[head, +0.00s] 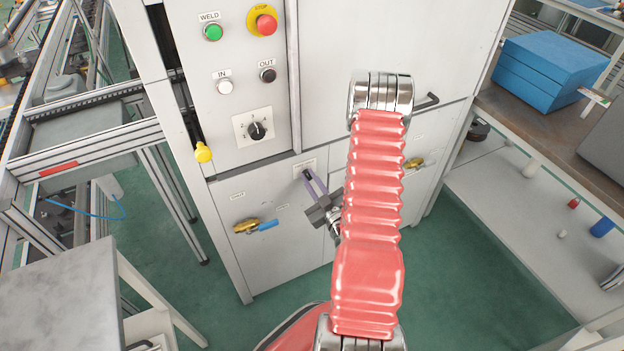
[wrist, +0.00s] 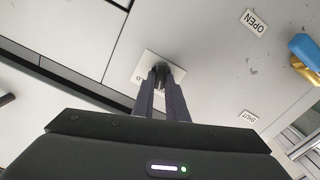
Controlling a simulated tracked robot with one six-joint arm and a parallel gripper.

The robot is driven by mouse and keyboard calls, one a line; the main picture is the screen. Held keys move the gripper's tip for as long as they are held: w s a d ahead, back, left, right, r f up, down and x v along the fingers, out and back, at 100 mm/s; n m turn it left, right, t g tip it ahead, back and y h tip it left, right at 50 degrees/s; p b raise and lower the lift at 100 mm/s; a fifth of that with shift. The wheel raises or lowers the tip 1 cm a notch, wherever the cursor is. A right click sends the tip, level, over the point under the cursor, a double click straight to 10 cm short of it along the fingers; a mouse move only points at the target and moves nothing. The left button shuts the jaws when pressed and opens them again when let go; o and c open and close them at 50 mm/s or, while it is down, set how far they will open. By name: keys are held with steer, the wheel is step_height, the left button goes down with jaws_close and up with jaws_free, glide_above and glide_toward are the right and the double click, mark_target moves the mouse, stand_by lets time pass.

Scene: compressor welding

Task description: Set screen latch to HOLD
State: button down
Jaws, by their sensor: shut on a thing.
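The screen latch is a small dark lever (wrist: 159,68) on a pale label plate (wrist: 146,66), low on the cabinet front. In the head view its plate (head: 303,166) is just below the rotary knob panel. My gripper (head: 310,176) reaches it from the front, its two grey-purple fingers shut on the dark lever. In the wrist view the fingers of my gripper (wrist: 162,78) close around the lever and hide much of it. The plate's lettering, including any HOLD mark, is hidden or too small to read.
A panel above holds a green WELD button (head: 213,32), a red emergency stop (head: 266,24) and a rotary knob (head: 257,130). A blue-handled valve (head: 262,225) is left of my gripper. A yellow-handled valve (head: 413,163) is right of my arm. Green floor lies open in front.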

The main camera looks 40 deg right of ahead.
steer(key=shift+m, duration=0.4)
steer(key=m, duration=0.3)
steer(key=shift+d, duration=0.15)
steer(key=m, duration=0.4)
steer(key=shift+s+d+m, duration=0.1)
steer(key=shift+m, duration=0.2)
steer(key=c, duration=1.8)
jaws_free()
steer(key=shift+o, duration=0.2)
steer(key=shift+s, duration=0.1)
